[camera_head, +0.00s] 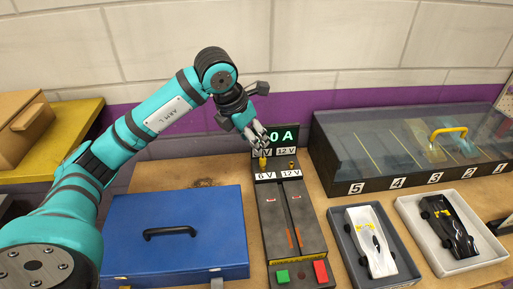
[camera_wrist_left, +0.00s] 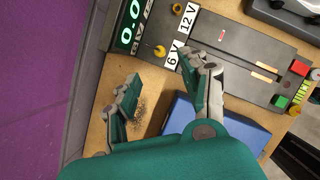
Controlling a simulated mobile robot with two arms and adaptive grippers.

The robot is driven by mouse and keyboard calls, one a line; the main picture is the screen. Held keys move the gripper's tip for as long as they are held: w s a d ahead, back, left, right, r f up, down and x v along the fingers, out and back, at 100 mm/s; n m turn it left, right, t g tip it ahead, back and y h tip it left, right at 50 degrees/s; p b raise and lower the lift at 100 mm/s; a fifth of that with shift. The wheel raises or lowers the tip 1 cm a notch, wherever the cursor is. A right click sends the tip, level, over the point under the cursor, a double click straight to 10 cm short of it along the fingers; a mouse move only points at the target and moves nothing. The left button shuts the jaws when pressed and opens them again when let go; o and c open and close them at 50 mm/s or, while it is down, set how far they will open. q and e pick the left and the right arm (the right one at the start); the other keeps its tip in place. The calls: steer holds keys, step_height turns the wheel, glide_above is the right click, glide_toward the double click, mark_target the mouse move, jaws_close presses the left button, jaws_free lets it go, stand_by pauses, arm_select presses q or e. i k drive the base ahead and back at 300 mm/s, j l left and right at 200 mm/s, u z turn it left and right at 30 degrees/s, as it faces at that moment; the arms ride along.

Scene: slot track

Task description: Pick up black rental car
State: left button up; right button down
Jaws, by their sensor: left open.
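A black toy car (camera_head: 448,226) with a small yellow patch lies in a light grey tray (camera_head: 408,206) at the right of the bench in the head view. My left gripper (camera_head: 259,142) is open and empty above the far end of the slot track control unit, well left of the black car. In the left wrist view my left gripper (camera_wrist_left: 170,72) has its fingers spread, with a yellow knob (camera_wrist_left: 160,51) by the 6 V label between and beyond them. The black car is not in the left wrist view. My right gripper is not in view.
A white car (camera_head: 371,242) lies in a dark tray (camera_head: 342,229) next to the light tray. A blue case (camera_head: 205,228) stands left of the track unit (camera_head: 292,222). A glass-lidded case (camera_head: 400,140) with numbered lanes stands behind the trays.

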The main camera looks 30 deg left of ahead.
mark_target(440, 213)
steer(key=k+l, duration=1.1)
steer(key=k, duration=0.2)
